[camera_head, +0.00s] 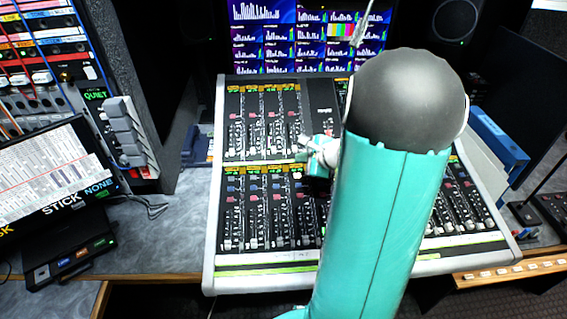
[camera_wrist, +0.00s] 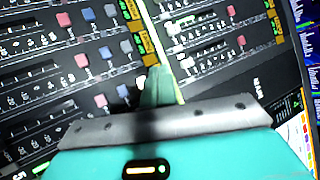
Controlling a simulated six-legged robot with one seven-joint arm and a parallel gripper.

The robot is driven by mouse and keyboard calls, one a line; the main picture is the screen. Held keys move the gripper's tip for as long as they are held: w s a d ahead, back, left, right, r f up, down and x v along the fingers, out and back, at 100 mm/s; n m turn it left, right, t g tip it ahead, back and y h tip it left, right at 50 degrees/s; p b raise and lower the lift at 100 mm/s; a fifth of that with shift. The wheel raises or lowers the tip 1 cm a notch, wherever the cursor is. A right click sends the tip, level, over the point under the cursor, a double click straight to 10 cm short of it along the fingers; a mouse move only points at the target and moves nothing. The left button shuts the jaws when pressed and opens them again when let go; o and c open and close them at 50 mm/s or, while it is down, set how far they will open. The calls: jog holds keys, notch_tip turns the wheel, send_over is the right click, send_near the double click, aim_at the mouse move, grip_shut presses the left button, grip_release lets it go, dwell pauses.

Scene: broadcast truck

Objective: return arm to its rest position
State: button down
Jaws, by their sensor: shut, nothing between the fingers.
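My teal arm (camera_head: 375,225) rises across the front of the mixing console in the head view, its dark rounded joint up at the monitor's lower edge. My gripper (camera_head: 304,147) shows just left of the arm, over the middle of the console (camera_head: 212,235). In the wrist view my gripper's fingers (camera_wrist: 162,85) are together, with nothing between them. They point at the console's faders and colored buttons. I cannot tell how far the fingertips are from the panel. The arm hides part of the console's right half.
A wide monitor (camera_head: 265,40) stands behind the console. A patch rack (camera_head: 35,60) with cables and a tilted screen (camera_head: 50,170) are at the left. A blue box (camera_head: 498,140) is at the right, below a speaker (camera_head: 455,20).

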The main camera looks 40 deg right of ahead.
jog(key=s+a+r+n+g+y, duration=0.15)
jog(key=a+r+n, duration=0.4)
jog(key=a, duration=0.55)
jog(key=a+r+n+g+y, duration=0.2)
jog(key=a+r+n, duration=0.2)
jog(key=a+n, duration=0.5)
jog(key=s+a+r+n+g+h, duration=0.1)
jog(key=s+a+r+n+h, duration=0.3)
jog(key=s+a+n, duration=0.6)
jog(key=s+a+r, duration=0.1)
jog(key=s+r, duration=0.1)
jog(key=s, duration=0.2)
